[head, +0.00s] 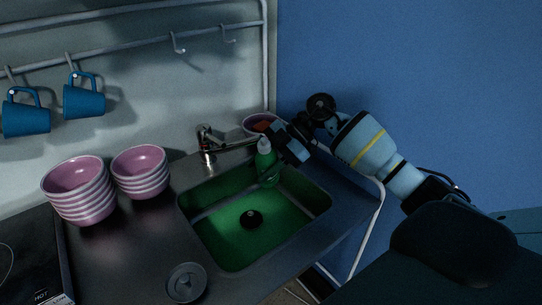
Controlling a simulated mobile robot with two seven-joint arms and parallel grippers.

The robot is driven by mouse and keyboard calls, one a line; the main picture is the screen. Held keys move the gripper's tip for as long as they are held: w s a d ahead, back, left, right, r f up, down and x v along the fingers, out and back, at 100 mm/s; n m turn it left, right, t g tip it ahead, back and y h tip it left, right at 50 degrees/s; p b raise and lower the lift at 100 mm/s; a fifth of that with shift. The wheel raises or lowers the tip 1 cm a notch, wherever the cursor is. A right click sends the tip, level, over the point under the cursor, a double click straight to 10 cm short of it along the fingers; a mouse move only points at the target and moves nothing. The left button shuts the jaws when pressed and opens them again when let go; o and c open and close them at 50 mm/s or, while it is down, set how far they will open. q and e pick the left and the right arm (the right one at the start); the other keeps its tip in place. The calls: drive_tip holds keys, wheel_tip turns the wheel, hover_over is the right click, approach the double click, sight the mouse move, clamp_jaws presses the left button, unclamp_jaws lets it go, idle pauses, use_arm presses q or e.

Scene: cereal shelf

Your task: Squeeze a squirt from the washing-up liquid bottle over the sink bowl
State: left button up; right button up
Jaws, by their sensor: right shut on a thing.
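The washing-up liquid bottle (264,167) is green with a pale cap. It is upright, at the back right of the sink bowl. My right gripper (281,152) reaches in from the right and is shut on the bottle near its upper part. The gripper partly hides the bottle's right side. The sink bowl (225,237) is green inside, with a dark round drain. I cannot tell whether the bottle's base touches anything. My left gripper is not in view.
A metal tap (207,146) stands behind the bowl, its spout close to the bottle. A pink bowl (258,123) sits at the back corner. Two stacks of pink bowls (80,190) stand left. A grey lid-like disc (186,282) lies in front. Blue mugs (84,97) hang from the rail.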

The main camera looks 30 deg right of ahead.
sight(261, 168)
drive_tip(key=shift+s+a+r+m+g+y+p, duration=0.45)
drive_tip(key=shift+s+a+r+y, duration=0.2)
drive_tip(key=shift+y, duration=0.25)
drive_tip(key=shift+s+a+f+m+y, duration=0.1)
drive_tip(key=shift+s+a+m+y, duration=0.25)
drive_tip(key=shift+a+y, duration=0.1)
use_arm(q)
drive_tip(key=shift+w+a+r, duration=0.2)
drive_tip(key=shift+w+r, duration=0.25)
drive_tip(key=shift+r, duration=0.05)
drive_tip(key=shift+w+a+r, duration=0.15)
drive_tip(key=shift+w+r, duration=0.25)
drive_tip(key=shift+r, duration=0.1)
use_arm(e)
drive_tip(key=shift+s+a+f+g, duration=0.1)
drive_tip(key=shift+g, duration=0.15)
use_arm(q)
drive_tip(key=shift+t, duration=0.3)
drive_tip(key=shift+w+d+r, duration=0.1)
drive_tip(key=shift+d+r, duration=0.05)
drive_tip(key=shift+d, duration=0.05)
use_arm(e)
drive_tip(key=c, duration=0.5)
